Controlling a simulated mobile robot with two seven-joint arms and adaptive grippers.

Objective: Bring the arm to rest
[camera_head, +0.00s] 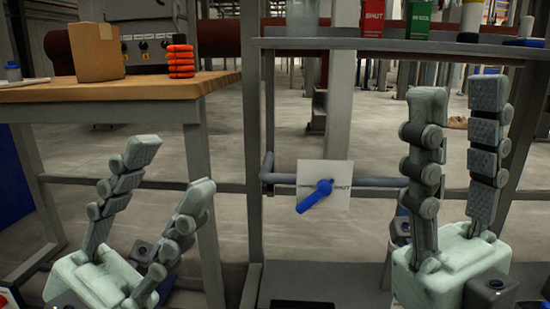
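My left gripper (170,172) is in the lower left, its two jointed fingers spread apart with nothing between them. My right gripper (456,105) is at the right, its fingers upright and apart, also empty. Both grippers are in front of the frames and touch nothing that I can see. Between them, a blue valve handle (315,196) sits slanted on a white plate (336,176) marked SHUT, on a grey pipe (380,182).
A grey shelf (400,46) at the right bears a red box (372,18) and a green box (418,18). Metal posts stand between them.

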